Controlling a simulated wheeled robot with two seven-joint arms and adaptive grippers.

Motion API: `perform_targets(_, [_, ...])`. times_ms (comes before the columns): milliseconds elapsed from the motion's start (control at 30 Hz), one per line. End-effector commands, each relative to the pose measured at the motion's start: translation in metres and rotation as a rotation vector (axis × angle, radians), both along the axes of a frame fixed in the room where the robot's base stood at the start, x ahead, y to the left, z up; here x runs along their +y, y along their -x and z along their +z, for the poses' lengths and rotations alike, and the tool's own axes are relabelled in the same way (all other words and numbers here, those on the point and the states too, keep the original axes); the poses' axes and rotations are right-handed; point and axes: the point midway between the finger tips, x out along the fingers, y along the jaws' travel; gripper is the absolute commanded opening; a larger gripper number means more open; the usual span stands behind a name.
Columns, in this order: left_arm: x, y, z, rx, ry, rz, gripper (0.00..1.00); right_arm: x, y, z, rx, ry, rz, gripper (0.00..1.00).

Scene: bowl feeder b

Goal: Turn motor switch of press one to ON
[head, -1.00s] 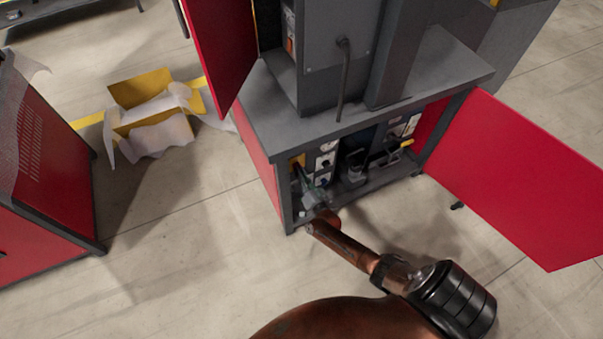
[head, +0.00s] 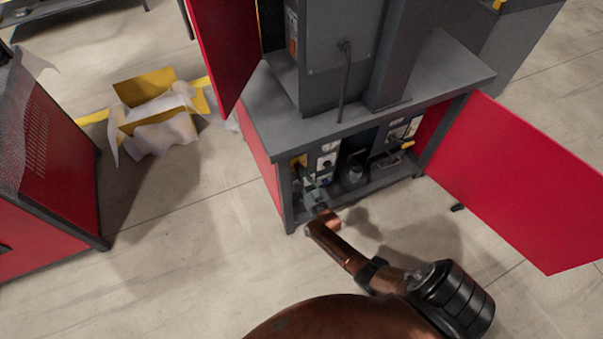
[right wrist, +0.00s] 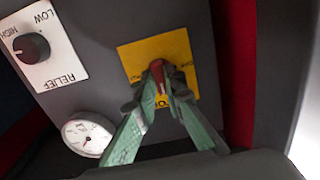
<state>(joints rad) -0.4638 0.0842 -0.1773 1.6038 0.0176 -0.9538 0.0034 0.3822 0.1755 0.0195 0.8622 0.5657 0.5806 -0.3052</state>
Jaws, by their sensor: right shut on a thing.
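The motor switch (right wrist: 157,71) is a red handle on a yellow plate (right wrist: 180,48) in the right wrist view. The plate's lettering is partly covered; an "O" shows below the handle, and the rest is hard to read. My right gripper (right wrist: 158,97) has its green fingers closed around the handle, one on each side. In the head view my right gripper (head: 308,187) reaches into the left part of the press's open lower cabinet, just below the yellow plate (head: 299,160). My left gripper is in neither view.
A relief knob (right wrist: 31,47) on a white plate and a round gauge (right wrist: 87,136) sit left of the switch. The open red door (head: 530,180) stands at the right of the press's grey cabinet (head: 282,130). A yellow box (head: 145,88) lies on the floor at left.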

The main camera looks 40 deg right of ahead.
Motion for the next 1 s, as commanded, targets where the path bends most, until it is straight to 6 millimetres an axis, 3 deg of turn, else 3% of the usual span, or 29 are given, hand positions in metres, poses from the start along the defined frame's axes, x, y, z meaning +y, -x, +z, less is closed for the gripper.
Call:
perform_targets(433, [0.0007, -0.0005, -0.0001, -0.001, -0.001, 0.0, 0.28, 0.0007, 0.0008, -0.0015, 0.005, 0.008, 0.0, 0.0])
perform_targets(467, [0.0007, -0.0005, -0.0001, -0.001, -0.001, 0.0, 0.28, 0.0006, 0.0008, -0.0015, 0.005, 0.008, 0.0, 0.11])
perform_targets(700, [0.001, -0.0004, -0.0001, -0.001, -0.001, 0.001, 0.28, 0.0003, 0.0003, -0.0006, 0.003, 0.008, 0.0, 0.28])
perform_targets(1000, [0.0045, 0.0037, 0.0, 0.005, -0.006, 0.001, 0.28, 0.0004, 0.0017, -0.0003, 0.002, 0.008, 0.0, 0.28])
